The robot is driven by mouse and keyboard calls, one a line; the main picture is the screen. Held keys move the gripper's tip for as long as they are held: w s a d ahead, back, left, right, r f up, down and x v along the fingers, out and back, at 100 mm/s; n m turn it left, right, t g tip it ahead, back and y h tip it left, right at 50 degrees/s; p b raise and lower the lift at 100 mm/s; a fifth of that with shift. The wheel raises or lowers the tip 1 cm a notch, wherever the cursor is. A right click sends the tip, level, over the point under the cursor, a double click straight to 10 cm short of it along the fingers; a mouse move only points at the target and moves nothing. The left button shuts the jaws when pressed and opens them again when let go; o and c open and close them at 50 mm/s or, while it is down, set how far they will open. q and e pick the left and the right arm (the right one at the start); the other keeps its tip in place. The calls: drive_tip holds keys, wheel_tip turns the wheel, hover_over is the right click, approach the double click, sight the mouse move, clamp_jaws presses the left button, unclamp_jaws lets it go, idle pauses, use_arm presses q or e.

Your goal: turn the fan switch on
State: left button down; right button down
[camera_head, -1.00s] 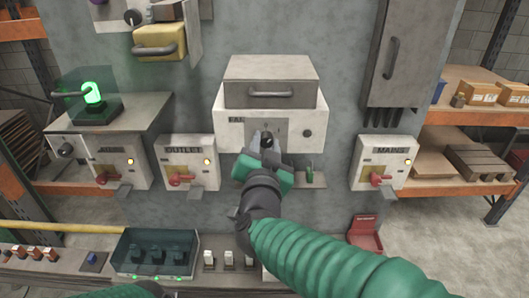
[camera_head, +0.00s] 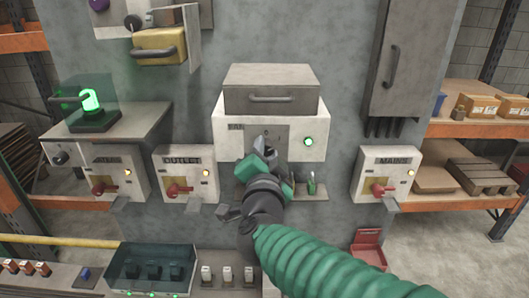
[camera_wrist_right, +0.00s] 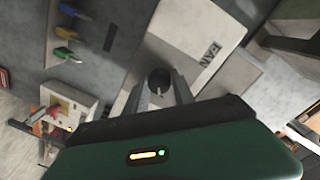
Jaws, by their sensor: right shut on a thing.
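The fan box (camera_head: 228,142) is a white panel marked FAN, and its label also shows in the wrist view (camera_wrist_right: 209,55). A round lamp (camera_head: 308,142) at its right glows green. My right gripper (camera_head: 268,146) is at the grey plate in the middle of the box. In the wrist view its fingers (camera_wrist_right: 159,92) are shut on the dark round fan switch knob (camera_wrist_right: 159,77), one on each side. The knob is mostly hidden by the gripper in the head view. My left gripper is not in view.
Similar boxes with red switches, OUTLET (camera_head: 184,162) and MAINS (camera_head: 392,162), flank the fan box. A drawer-like box with a handle (camera_head: 270,88) sits above it. A small ledge with a green item (camera_head: 312,184) is below right. Large grey cabinet (camera_head: 405,55) at upper right.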

drive_tip(key=shift+r, duration=0.15)
drive_tip(key=c, duration=1.3)
unclamp_jaws()
drive_tip(key=shift+o, duration=1.1)
drive_tip(key=shift+s+d, duration=0.15)
drive_tip(key=shift+s, duration=0.05)
drive_tip(key=shift+s, duration=0.1)
drive_tip(key=s, duration=1.6)
drive_tip(key=shift+s+a+r, duration=0.2)
drive_tip(key=shift+s+a, duration=0.1)
